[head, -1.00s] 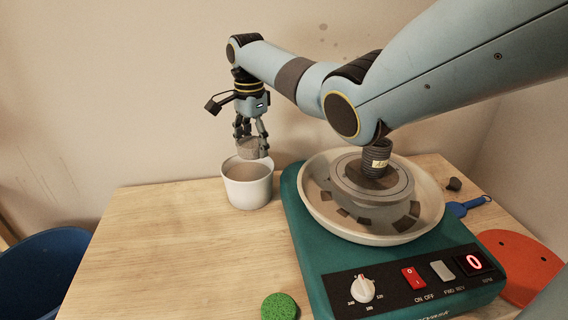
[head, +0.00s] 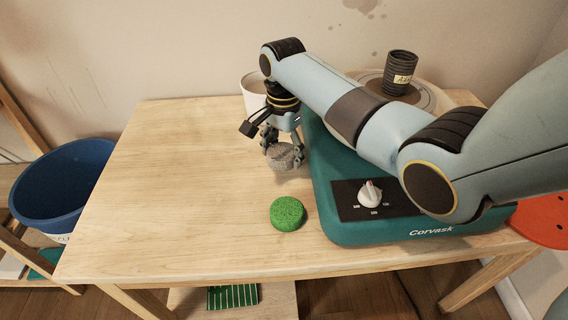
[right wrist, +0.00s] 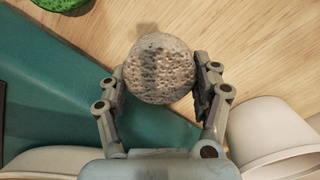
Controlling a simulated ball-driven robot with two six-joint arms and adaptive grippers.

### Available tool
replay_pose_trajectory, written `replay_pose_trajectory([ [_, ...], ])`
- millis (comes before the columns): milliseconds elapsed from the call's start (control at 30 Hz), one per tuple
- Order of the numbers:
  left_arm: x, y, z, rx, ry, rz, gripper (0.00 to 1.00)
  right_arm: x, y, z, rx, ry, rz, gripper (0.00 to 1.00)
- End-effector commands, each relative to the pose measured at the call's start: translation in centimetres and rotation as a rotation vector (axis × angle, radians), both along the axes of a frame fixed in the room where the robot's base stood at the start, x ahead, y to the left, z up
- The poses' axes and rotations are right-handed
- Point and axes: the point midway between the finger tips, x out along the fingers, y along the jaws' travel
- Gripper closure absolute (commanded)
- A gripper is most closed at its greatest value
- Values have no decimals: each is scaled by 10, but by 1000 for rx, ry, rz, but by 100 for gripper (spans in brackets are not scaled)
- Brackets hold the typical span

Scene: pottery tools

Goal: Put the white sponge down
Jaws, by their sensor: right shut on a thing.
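The white sponge (head: 284,157), a round greyish-white porous disc, is held in my right gripper (head: 282,146) over the wood left of the teal pottery wheel. In the right wrist view, the sponge (right wrist: 160,68) sits between the two fingers of the right gripper (right wrist: 160,80), which press on its opposite sides. The head view does not show clearly how high it is above the table. My left gripper is not in view.
A green round sponge (head: 287,213) lies on the wooden table (head: 180,180) in front of the white one. The teal wheel base (head: 335,225) stands to the right. A white pot (head: 252,88) is behind my gripper. The table's left half is clear. A blue bucket (head: 62,185) is left of the table.

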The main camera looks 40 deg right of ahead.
Motion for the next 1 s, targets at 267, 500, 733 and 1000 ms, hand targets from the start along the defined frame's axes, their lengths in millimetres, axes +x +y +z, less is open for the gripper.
replay_pose_trajectory([
  [267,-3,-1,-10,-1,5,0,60,0,0,-36,0,1,0,51],
  [500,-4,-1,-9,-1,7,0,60,0,0,-36,0,-1,0,51],
  [733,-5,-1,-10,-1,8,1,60,0,0,-38,0,-1,0,21],
  [1000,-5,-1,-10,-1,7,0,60,0,0,-38,0,0,0,11],
])
